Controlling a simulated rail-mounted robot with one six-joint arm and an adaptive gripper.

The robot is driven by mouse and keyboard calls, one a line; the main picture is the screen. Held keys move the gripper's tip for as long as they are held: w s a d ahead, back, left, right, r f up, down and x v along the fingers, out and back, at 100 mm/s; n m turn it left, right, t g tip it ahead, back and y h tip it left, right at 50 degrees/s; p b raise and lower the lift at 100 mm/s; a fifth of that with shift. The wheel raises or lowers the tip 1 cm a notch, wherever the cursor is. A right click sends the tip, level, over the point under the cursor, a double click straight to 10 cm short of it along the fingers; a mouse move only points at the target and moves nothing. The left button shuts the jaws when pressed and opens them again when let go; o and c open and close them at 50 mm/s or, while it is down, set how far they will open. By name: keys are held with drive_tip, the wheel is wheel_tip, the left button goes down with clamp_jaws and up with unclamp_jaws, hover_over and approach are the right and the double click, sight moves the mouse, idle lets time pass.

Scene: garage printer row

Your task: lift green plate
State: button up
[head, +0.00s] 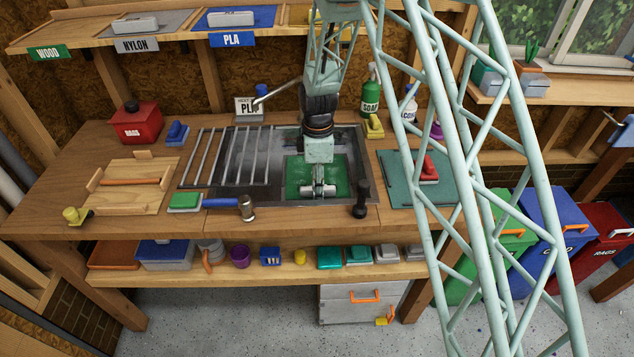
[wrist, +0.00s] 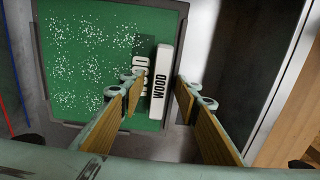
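The green plate (head: 299,171) lies in the sink basin on the workbench. In the wrist view the plate (wrist: 90,62) has a dark rim and many white specks on its left part. A pale bar handle marked WOOD (wrist: 160,80) stands toward its right side. My gripper (head: 318,188) reaches down into the sink over the plate and partly hides it. In the wrist view my gripper (wrist: 157,80) is open, with one finger on each side of the handle. Gaps show between the fingers and the handle; I cannot tell the exact height.
The sink's dark rim (head: 270,200) surrounds the plate. A rack of metal bars (head: 228,157) covers its left part. A soap bottle (head: 371,95) is behind, a teal mat (head: 400,180) to the right.

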drive_tip(key=shift+f, duration=0.1)
idle(0.5)
drive_tip(key=c, duration=1)
